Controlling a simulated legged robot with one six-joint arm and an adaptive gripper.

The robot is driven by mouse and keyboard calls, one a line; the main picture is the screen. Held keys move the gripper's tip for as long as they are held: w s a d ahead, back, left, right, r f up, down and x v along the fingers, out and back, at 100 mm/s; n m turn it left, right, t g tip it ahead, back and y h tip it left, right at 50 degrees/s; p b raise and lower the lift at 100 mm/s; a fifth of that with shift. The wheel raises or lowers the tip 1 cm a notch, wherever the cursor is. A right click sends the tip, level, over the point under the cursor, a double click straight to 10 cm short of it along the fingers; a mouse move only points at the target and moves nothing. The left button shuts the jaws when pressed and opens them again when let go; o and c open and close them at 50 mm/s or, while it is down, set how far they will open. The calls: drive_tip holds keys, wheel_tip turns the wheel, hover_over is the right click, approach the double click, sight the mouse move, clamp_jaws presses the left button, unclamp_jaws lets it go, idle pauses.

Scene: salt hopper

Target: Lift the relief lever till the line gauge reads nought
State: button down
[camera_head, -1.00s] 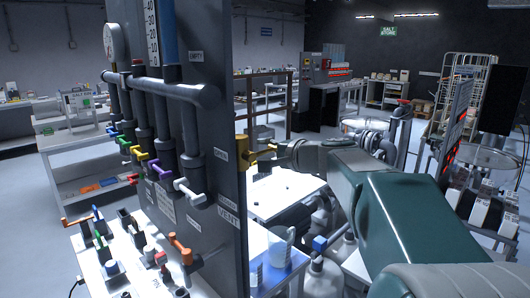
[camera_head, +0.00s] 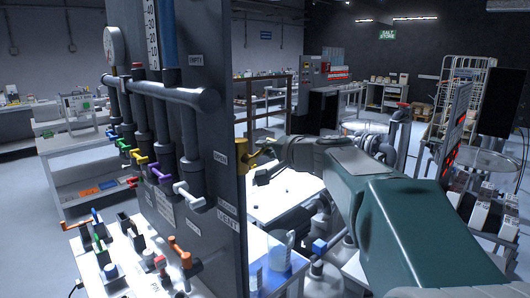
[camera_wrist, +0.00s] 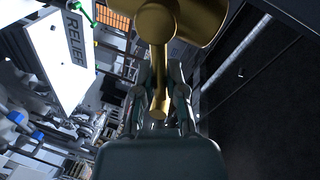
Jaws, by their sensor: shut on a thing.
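The brass relief lever (camera_head: 252,157) sticks out at the right edge of the dark panel (camera_head: 215,120) in the head view. In the wrist view its brass body (camera_wrist: 185,18) fills the top, and its arm (camera_wrist: 161,75) runs down between my fingers to a rounded end. My gripper (camera_head: 263,174) is shut on this arm, with a finger on either side.
A clear jug (camera_head: 281,250) stands on the blue-edged bench right of the panel. A white table (camera_head: 285,190) lies behind my gripper.

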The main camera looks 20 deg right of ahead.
drive_tip(key=shift+f, duration=0.15)
drive_tip(key=c, duration=0.7)
unclamp_jaws()
drive_tip(key=shift+a, duration=0.1)
drive_tip(key=v, duration=1.2)
